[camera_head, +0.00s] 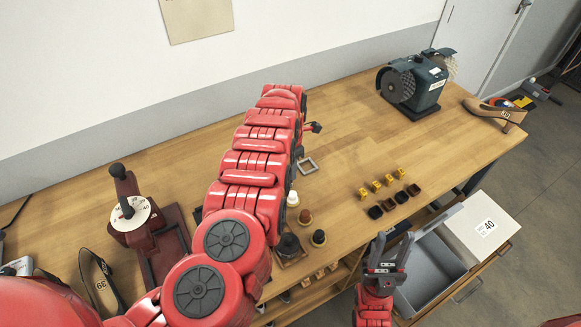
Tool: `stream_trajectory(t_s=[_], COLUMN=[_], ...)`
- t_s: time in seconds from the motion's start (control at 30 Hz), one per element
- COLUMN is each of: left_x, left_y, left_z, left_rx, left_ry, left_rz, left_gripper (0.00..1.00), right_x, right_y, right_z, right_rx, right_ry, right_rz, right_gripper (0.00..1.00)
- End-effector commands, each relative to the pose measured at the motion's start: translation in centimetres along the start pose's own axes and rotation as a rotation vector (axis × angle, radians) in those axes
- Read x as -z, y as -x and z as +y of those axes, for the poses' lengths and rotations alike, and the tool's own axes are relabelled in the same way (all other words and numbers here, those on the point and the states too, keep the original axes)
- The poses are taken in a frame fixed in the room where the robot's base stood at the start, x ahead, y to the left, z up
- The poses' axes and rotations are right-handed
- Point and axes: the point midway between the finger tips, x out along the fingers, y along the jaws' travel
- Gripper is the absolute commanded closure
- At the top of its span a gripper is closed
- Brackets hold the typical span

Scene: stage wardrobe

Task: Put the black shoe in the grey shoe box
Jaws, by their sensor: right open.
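The black shoe (98,280) lies at the left end of the workbench, marked 39 inside; its lower part is cut off by my left arm. A grey open-topped box (451,262) sits low at the bench's front right, its visible interior empty. My right gripper (388,252) is open, with nothing between its fingers. It is at the left side of the grey box in the picture, far from the shoe.
A white box marked 40 (482,229) adjoins the grey box. A tan heeled shoe (495,112) and a grinder (415,83) stand at the bench's right. A red device with a dial (133,222) stands beside the black shoe. Small blocks (388,181) lie near the front edge.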

Motion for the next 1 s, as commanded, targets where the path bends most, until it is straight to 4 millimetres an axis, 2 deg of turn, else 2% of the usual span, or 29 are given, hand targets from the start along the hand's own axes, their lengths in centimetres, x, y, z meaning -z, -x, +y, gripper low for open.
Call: stream_trajectory(t_s=[0.3, 0.33, 0.5, 0.77, 0.87, 1.0], left_x=[0.0, 0.0, 0.0, 0.0, 0.0, -0.1], left_y=[-0.3, -0.3, -0.2, -0.2, 0.4, 1.6], left_z=[0.1, 0.1, 0.1, 0.0, 0.0, 0.1], left_rx=[-0.001, -0.001, 0.000, 0.000, 0.000, 0.000], left_ry=[0.000, 0.000, 0.000, 0.000, 0.001, 0.002], left_rz=[-0.001, -0.001, -0.001, 0.000, -0.001, -0.003], left_gripper=[1.00, 0.84, 0.55, 0.55, 0.55, 0.55], right_x=[-0.1, -0.1, -0.1, 0.0, 0.0, -0.1], right_y=[0.4, 0.4, 0.3, 0.3, -0.2, 0.7], right_z=[0.0, 0.0, 0.0, 0.0, 0.0, 0.0], right_rx=[0.000, 0.000, 0.000, 0.000, 0.000, 0.000], right_ry=[0.000, 0.000, 0.000, 0.000, 0.000, 0.000], right_rz=[0.000, 0.000, 0.000, 0.000, 0.000, 0.000], right_gripper=[0.55, 0.55, 0.55, 0.55, 0.55, 0.55])
